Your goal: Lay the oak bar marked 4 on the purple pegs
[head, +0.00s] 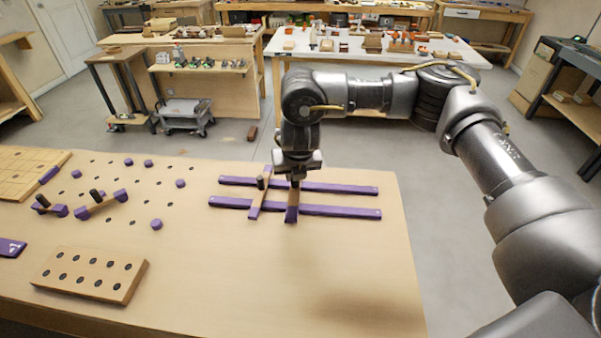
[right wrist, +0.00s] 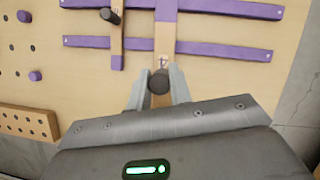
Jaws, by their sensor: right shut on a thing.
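The oak bar marked 4 (right wrist: 166,34) has purple ends and a dark round knob (right wrist: 159,82). My right gripper (right wrist: 159,90) is shut on the knob. The bar crosses above two long purple strips; I cannot tell whether it touches them. Several purple pegs (head: 180,183) stand in the bench top at the left, among dark holes. My left gripper is not in view.
A similar bar with a dark knob (head: 260,184) lies across the purple strips (head: 340,211), close left of the held bar. Two more knobbed bars (head: 100,204) sit among the pegs. A holed wooden block (head: 90,274) lies at front left. The bench's front right is clear.

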